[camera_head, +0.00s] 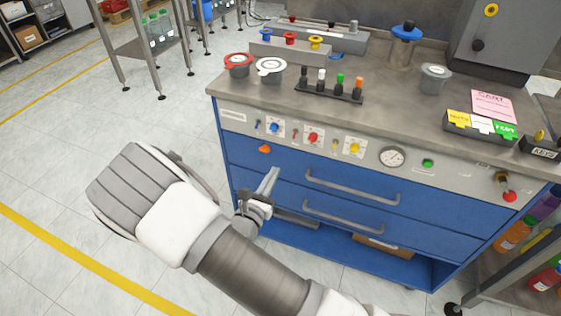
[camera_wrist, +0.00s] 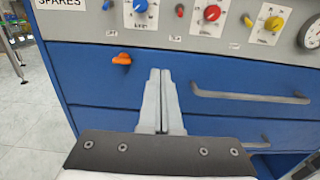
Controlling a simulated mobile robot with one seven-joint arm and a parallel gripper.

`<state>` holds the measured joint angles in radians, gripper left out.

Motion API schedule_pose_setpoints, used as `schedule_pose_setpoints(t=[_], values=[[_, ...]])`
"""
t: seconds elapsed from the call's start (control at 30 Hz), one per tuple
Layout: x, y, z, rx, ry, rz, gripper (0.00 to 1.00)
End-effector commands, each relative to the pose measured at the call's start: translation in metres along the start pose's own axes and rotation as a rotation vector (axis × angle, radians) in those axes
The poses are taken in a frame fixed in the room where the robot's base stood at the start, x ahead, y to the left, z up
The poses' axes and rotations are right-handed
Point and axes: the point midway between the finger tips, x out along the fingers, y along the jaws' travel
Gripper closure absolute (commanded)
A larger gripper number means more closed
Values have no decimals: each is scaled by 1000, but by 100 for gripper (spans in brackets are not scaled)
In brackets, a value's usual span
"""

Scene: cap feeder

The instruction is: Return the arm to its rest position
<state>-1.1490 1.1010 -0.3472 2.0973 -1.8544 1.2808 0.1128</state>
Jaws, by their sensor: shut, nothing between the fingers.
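My gripper (camera_head: 271,178) is in front of the blue drawer cabinet (camera_head: 241,152), near the left part of its upper drawer. Its two grey fingers lie together in the wrist view (camera_wrist: 161,75), with nothing between them. The fingertips point at the cabinet front, just below the control panel (camera_wrist: 245,20) and to the right of an orange knob (camera_wrist: 122,59). Whether the fingertips touch the cabinet cannot be told. My arm reaches in from the bottom of the head view and bends at the left.
Drawer handles (camera_head: 352,187) stick out to the right of my gripper. The worktop (camera_head: 330,120) above holds red and white lidded cups, a rack of small coloured pegs and a grey canister (camera_head: 434,79). Open tiled floor (camera_head: 60,180) lies to the left.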

Motion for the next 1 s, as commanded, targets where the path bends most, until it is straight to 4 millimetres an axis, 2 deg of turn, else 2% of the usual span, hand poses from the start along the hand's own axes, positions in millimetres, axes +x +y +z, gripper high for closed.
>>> schedule_pose_setpoints(t=[0.1,0.3,0.47,0.7,0.77,0.87,1.0], values=[[-27,1,2,-1,2,3,100],[-53,0,1,0,1,0,100],[-61,0,0,0,0,0,100],[-58,-4,4,14,3,-23,100],[-54,-11,11,38,9,-60,100],[-44,-31,30,109,28,-172,100],[-31,-74,61,255,69,-389,100]])
